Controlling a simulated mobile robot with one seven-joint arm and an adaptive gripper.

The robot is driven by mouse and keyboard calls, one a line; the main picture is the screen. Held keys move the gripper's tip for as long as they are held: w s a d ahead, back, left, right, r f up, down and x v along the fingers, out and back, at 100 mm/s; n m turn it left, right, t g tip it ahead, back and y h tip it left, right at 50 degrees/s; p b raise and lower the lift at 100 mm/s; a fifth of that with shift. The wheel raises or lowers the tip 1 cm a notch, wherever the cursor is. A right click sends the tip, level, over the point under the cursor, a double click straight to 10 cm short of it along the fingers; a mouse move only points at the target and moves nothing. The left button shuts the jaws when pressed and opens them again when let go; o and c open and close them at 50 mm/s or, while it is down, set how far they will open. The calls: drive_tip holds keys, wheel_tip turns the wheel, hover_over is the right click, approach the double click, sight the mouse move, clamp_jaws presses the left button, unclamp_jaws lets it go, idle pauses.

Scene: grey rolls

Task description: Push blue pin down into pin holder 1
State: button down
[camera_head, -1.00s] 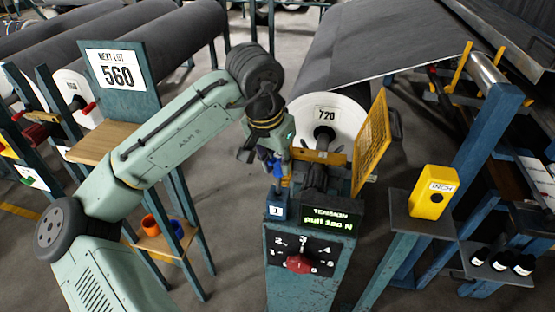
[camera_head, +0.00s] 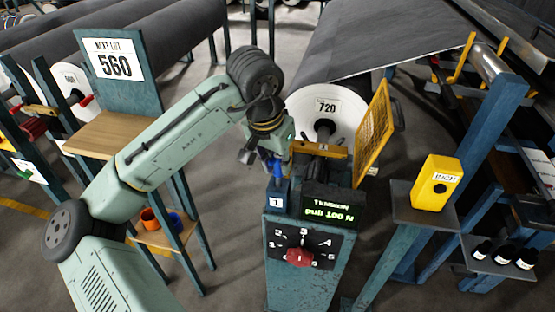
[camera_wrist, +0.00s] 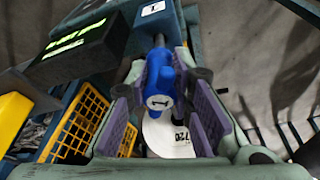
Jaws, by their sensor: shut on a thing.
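The blue pin (camera_head: 277,170) stands roughly upright over pin holder 1, a dark blue block (camera_head: 270,192) with a white "1" label. My gripper (camera_head: 270,155) is at the pin's upper part, above the holder. In the wrist view, the pin (camera_wrist: 160,82) shows a "1" mark on its end and sits between the purple pads of my gripper (camera_wrist: 166,70), which is shut on it. Its dark shaft points to the holder (camera_wrist: 152,28). The pin's lower tip is hidden, so I cannot tell how deep it sits.
The tension display (camera_head: 330,206) adjoins the holder on the right, above a red knob (camera_head: 299,257). A yellow mesh guard (camera_head: 372,132) and a yellow bar (camera_head: 320,150) stand close behind. A white roll end marked 720 (camera_head: 310,110) is behind the gripper.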

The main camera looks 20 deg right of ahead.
drive_tip(key=shift+f+b, duration=1)
drive_tip(key=shift+f, duration=0.8)
drive_tip(key=c, duration=1.3)
unclamp_jaws()
drive_tip(key=shift+c, duration=0.2)
drive_tip(key=v, duration=1.2)
